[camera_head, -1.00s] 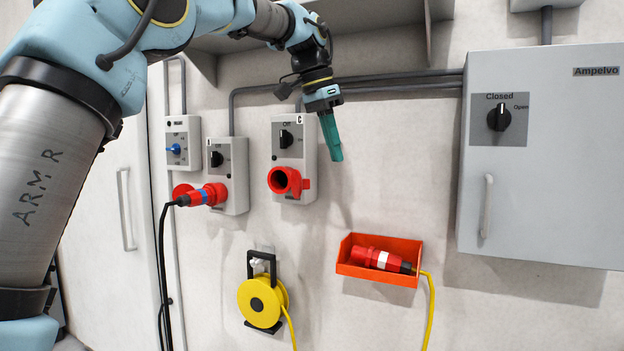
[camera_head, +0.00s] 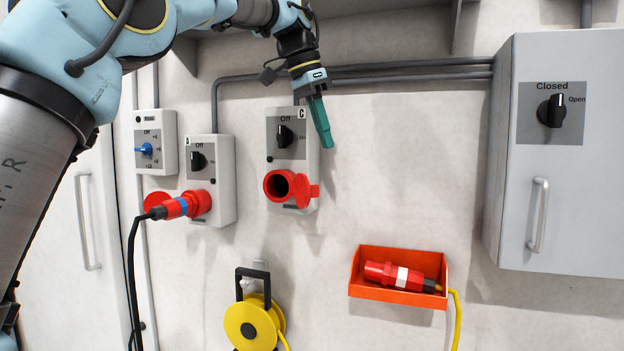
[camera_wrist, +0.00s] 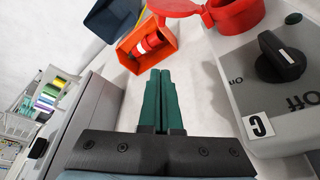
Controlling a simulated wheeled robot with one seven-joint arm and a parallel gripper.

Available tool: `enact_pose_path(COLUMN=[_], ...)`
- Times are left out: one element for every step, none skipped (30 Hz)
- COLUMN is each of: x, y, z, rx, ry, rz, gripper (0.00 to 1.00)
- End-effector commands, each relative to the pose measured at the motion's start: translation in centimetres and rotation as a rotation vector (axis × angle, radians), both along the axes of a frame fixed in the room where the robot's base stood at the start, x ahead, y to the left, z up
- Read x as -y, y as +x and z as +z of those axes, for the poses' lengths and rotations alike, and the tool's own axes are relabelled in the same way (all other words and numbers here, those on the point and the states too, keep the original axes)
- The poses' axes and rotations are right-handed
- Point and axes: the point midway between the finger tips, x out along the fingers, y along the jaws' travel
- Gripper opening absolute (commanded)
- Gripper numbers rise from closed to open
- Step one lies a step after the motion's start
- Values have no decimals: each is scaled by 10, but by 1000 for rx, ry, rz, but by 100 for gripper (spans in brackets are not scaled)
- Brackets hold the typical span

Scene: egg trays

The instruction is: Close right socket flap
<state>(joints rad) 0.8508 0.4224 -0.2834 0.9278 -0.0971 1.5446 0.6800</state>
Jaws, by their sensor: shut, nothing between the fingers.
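The right socket (camera_head: 283,188) is a red round outlet, facing outward, on the grey switch box marked C (camera_head: 272,150). Its red flap (camera_head: 314,191) stands open at the right side of the mouth, and the dark opening shows. My gripper (camera_head: 327,146) has slim green fingers pointing down, up and to the right of the socket, apart from the flap in the picture. In the wrist view the fingers (camera_wrist: 163,75) are together and empty. There the flap (camera_wrist: 174,7) and the socket (camera_wrist: 236,14) show at the top, beyond the fingertips, partly cut off.
A left switch box (camera_head: 224,170) has a red plug (camera_head: 174,208) with a black cable in it. An orange bin (camera_head: 400,296) holding a red connector (camera_head: 395,274) is below right. A yellow reel (camera_head: 252,325) hangs below. A grey cabinet (camera_head: 560,200) stands right. Wall around the flap is clear.

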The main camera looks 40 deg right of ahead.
Motion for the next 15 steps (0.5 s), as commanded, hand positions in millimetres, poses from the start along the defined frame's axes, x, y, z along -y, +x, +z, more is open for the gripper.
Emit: enact_pose_path(x=[2,3,4,6,8,10,12,14,17,19,21,23,26,28,30], y=[-1,-1,-2,-2,-2,-3,-3,-4,-5,-5,-5,-6,-6,-7,-8], z=[-6,-9,-15,-20,-25,-33,-39,-45,-52,-58,-64,-72,-77,-82,-90], rx=[0,0,-1,-1,-2,-1,-2,-2,-2,-2,-2,-2,-2,-2,-2], ry=[1,1,3,2,4,3,5,4,4,4,4,4,4,3,3], rz=[-1,-1,-1,-1,-1,-1,-1,-1,-1,-1,-1,-1,-1,-2,-2], gripper=[0,0,0,0,0,0,0,0,0,0,0,0,0,0,0])
